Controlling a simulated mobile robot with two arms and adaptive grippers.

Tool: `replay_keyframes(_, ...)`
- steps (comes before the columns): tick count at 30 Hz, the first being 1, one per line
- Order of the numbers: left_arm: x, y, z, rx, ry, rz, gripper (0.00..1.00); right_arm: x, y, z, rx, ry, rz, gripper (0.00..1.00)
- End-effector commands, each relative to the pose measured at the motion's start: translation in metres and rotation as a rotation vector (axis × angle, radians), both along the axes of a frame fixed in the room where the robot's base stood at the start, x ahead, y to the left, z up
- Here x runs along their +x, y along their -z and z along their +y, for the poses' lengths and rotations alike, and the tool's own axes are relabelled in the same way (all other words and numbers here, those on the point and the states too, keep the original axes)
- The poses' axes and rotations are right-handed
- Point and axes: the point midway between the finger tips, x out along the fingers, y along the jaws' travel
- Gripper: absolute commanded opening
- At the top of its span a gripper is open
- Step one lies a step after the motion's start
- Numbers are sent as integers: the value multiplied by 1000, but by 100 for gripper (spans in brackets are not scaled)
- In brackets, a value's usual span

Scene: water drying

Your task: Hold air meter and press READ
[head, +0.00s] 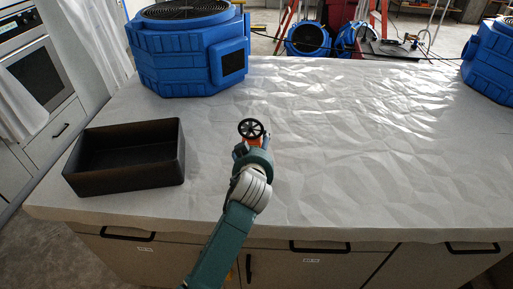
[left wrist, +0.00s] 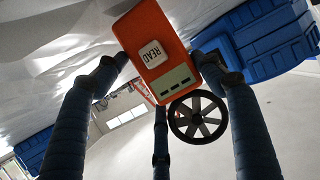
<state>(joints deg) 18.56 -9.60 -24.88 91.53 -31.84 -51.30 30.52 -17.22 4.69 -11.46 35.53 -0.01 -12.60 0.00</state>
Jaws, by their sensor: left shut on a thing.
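The air meter shows in the left wrist view as an orange body (left wrist: 140,30) with a white READ button (left wrist: 152,55), a small display (left wrist: 174,80) and a black fan wheel (left wrist: 197,117). In the head view its fan wheel (head: 251,128) stands up beyond my left gripper (head: 251,147), and only a little orange shows. My left gripper is shut on the meter, with dark blue fingers on both sides of the body in the left wrist view. The button faces the wrist camera and no finger covers it. My right gripper is in neither view.
A pale, wrinkled sheet covers the table (head: 360,150). A black open tray (head: 125,182) stands at the left. A big blue blower (head: 170,60) stands at the back left, another (head: 490,65) at the right edge. The table's middle and right are clear.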

Motion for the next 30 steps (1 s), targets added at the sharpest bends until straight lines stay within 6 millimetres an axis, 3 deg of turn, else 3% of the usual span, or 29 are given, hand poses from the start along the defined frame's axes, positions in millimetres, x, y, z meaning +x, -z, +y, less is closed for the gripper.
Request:
replay_keyframes(1, -4, 1, -11, -17, 10, 6, 34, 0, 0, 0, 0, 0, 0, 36)
replay_keyframes(28, -4, 8, -12, -16, 11, 7, 34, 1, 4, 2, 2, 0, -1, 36)
replay_keyframes(29, -5, 9, -12, -16, 11, 9, 34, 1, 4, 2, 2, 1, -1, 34)
replay_keyframes(30, -5, 9, -12, -16, 11, 9, 34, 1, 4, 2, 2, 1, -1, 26)
